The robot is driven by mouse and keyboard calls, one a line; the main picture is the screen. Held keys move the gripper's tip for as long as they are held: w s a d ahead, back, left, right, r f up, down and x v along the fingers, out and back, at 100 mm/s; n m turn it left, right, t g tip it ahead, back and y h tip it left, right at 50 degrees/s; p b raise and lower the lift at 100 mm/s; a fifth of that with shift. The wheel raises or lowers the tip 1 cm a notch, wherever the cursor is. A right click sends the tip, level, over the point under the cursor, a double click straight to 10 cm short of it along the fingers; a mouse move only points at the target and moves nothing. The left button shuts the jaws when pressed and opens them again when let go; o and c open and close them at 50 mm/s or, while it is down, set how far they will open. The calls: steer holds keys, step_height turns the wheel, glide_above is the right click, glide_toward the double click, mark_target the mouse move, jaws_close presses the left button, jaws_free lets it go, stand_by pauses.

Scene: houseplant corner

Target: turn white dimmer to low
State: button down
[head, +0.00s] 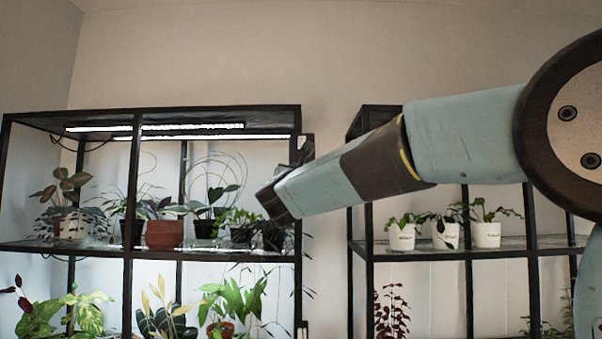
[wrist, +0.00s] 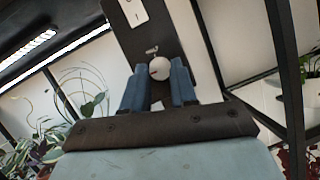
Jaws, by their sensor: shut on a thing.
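A round white dimmer knob (wrist: 160,68) sits on a dark panel (wrist: 150,42) in the wrist view. A small label, too small to read, is above the knob. My gripper (wrist: 158,79) has its two blue fingers on either side of the knob and is shut on it. A faint dark mark shows on the knob's lower part; I cannot tell its setting. In the head view my gripper (head: 281,188) reaches the right post of the left shelf, where the panel's dark edge (head: 307,147) shows. The knob is hidden there.
A white switch plate (wrist: 133,12) is above the knob on the panel. The left shelf carries potted plants, including a terracotta pot (head: 164,235), under lit light bars (head: 193,127). A second shelf with white pots (head: 445,236) stands to the right. A gap separates the shelves.

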steer(key=shift+d+n+y, duration=0.1)
steer(key=shift+n+y, duration=0.2)
steer(key=shift+n, duration=0.3)
steer(key=c, duration=0.9)
jaws_free()
steer(key=shift+w, duration=0.1)
steer(key=v, duration=1.4)
steer(key=shift+w+f, duration=0.15)
steer(key=shift+d, duration=0.1)
